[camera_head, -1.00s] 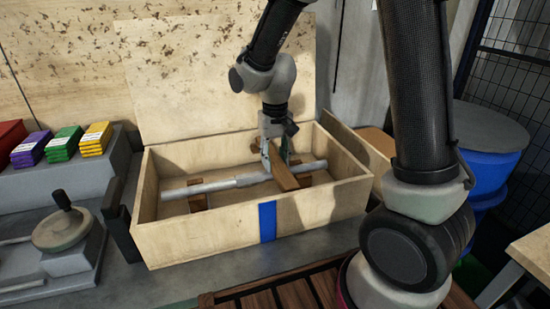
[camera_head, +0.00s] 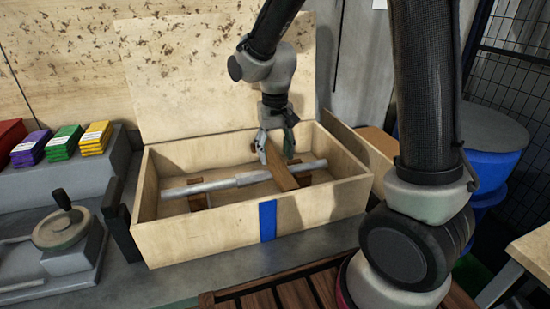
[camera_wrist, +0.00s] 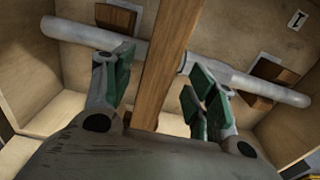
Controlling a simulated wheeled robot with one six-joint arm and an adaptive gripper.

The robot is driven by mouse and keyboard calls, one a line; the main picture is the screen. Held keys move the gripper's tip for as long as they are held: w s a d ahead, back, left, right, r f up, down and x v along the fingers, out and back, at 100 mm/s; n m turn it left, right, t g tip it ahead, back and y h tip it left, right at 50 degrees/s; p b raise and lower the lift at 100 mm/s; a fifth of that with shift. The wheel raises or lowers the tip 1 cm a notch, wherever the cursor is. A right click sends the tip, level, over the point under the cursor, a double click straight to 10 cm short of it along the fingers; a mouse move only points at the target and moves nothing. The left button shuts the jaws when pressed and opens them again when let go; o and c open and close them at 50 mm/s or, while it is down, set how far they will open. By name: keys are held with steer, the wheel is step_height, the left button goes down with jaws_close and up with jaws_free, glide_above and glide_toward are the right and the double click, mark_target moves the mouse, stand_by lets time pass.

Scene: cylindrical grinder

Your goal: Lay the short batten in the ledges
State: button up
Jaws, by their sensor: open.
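The short batten (camera_head: 279,172), a brown wooden bar, lies across a grey stepped shaft (camera_head: 220,184) inside an open wooden box (camera_head: 200,238). In the wrist view the batten (camera_wrist: 165,65) crosses over the shaft (camera_wrist: 235,82). My gripper (camera_head: 275,147) is open just above the batten. Its green-padded fingers stand on either side of the batten in the wrist view (camera_wrist: 160,88), with gaps to it. The ledges are not clearly visible, and I cannot tell how the batten's ends sit.
Brown wooden supports (camera_head: 197,202) hold the shaft in the box. The raised lid (camera_head: 215,80) stands behind. A handwheel (camera_head: 62,225) and coloured boxes (camera_head: 63,143) are at the left. Blue drums (camera_head: 490,150) stand at the right.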

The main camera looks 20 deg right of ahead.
mark_target(275, 159)
step_height(275, 159, up, 9)
steer(key=s+d+r+t, duration=0.2)
steer(key=s+d+r, duration=0.1)
steer(key=s+d, duration=0.4)
steer(key=s+d+r+t, duration=0.2)
steer(key=s+d, duration=0.6)
steer(key=s, duration=0.5)
steer(key=shift+r, duration=0.7)
